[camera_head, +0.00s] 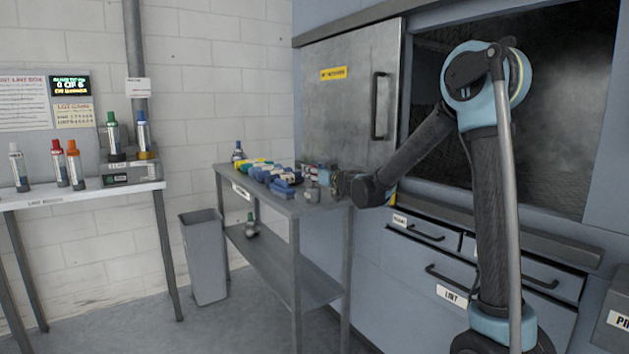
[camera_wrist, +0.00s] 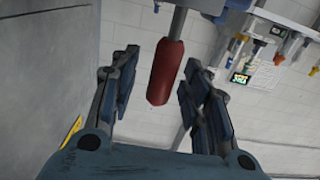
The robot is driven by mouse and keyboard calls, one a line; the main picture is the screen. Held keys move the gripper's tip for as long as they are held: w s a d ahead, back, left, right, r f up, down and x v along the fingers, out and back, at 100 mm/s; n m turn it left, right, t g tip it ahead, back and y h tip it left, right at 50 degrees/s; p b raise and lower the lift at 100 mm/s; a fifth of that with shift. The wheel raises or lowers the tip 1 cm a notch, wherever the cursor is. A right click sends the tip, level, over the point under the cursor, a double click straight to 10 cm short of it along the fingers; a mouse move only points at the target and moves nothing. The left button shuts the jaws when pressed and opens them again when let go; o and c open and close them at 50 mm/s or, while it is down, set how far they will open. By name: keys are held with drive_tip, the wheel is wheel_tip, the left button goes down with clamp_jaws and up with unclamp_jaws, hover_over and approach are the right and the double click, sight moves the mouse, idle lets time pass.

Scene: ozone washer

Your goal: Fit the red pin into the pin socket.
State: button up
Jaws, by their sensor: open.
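In the wrist view a red cylinder (camera_wrist: 166,75), which looks like the red pin's grip, lies between the two dark fingers of my gripper (camera_wrist: 161,60). A grey rod (camera_wrist: 178,19) runs from its end toward the top edge. Gaps show on both sides of the red part, so the fingers are open and apart from it. In the head view my gripper is beside the right end of the grey cart (camera_head: 268,202), partly hidden by my wrist. I cannot pick out the red pin or the pin socket for sure there.
Several blue and yellow items crowd the cart top. A sliding metal door (camera_head: 350,100) and a dark opening (camera_head: 560,110) stand behind my arm, above drawers (camera_head: 455,270). A bin (camera_head: 205,255) stands left of the cart. A bench (camera_head: 85,194) at left holds several bottles.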

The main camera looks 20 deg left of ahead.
drive_tip(key=shift+c, duration=0.3)
clamp_jaws()
drive_tip(key=shift+r, duration=0.15)
wheel_tip(320, 180, up, 19)
idle(1.8)
